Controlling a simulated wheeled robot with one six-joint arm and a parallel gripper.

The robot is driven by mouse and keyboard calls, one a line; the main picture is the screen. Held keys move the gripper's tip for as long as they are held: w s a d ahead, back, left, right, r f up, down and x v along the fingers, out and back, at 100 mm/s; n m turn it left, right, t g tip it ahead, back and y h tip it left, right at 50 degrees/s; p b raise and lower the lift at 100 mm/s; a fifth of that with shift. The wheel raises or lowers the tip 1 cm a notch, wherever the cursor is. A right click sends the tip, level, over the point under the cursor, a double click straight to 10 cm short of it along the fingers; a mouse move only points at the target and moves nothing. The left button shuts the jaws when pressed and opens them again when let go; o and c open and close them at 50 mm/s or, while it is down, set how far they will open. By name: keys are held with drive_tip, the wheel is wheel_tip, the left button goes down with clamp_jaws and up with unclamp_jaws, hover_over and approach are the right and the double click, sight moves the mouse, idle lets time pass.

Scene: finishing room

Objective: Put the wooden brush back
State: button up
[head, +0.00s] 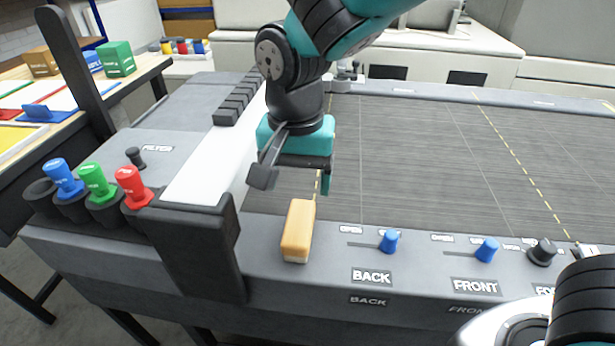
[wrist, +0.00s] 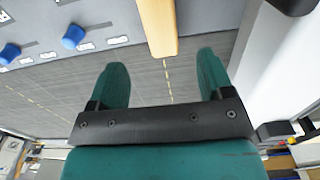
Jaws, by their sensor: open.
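The wooden brush (head: 298,229) lies on the grey front edge of the machine, left of the BACK label. It has a light wooden body with a pale strip along its lower side. My gripper (head: 296,180) is open and empty, above and behind the brush, apart from it. In the wrist view the brush (wrist: 158,27) shows at the top centre, beyond the gap between my open fingers (wrist: 158,75). Its far end is cut off by the picture's edge there.
Blue, green and red handled tools (head: 95,181) stand in dark holders at the left. A dark upright bracket (head: 192,250) stands left of the brush. Blue knobs (head: 389,241) sit to its right. The grey slatted bed (head: 420,150) behind is clear.

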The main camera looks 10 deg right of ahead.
drive_tip(key=s+d+r+n+y, duration=0.2)
drive_tip(key=s+d+n, duration=0.1)
drive_tip(key=s+n, duration=0.2)
drive_tip(key=s+d+r+n+y, duration=0.2)
drive_tip(key=s+n, duration=0.4)
drive_tip(key=s, duration=0.3)
drive_tip(key=shift+d+r+n, duration=0.3)
drive_tip(key=shift+d+r, duration=0.35)
drive_tip(key=shift+d, duration=0.05)
